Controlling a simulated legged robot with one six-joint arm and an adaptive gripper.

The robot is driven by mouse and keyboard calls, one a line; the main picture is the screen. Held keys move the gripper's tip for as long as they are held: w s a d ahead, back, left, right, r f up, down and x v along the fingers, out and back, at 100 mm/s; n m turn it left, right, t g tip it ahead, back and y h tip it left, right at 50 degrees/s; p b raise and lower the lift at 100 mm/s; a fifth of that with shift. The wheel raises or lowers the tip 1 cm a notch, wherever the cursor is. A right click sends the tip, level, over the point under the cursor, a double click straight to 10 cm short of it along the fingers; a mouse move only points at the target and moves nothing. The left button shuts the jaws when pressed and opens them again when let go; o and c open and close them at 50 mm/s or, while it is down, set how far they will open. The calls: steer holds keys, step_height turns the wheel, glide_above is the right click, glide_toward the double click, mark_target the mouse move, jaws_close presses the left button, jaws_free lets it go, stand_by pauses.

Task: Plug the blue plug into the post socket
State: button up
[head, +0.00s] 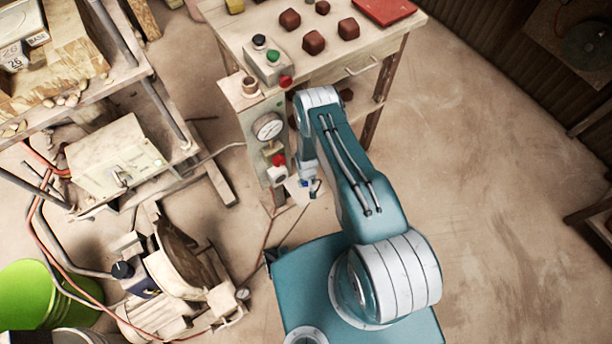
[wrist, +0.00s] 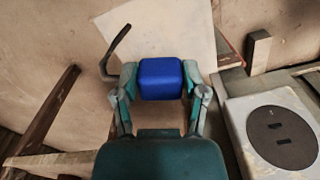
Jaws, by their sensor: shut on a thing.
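The blue plug (wrist: 160,80) sits between the two fingers of my gripper (wrist: 157,92) in the wrist view, and the gripper is shut on it. A dark curved cable or hook shape (wrist: 115,48) shows beside the left finger. The post socket (wrist: 283,137), a dark round face with two slots on a pale box, is at the lower right of the wrist view, apart from the plug. In the head view my gripper (head: 313,188) is low beside the post (head: 258,130), with a small bit of blue showing. The plug's prongs are hidden.
The post carries a gauge (head: 268,127) and a red knob (head: 278,160). A table (head: 235,25) with several dark red blocks stands behind. A machine (head: 170,265) and a green bucket (head: 35,295) stand at the left.

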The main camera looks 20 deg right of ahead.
steer(key=shift+f, duration=2.2)
steer(key=o, duration=1.2)
steer(key=shift+s+r, duration=1.45)
steer(key=shift+r, duration=0.05)
steer(key=s+r, duration=0.4)
steer(key=s, duration=0.1)
steer(key=shift+s, duration=0.1)
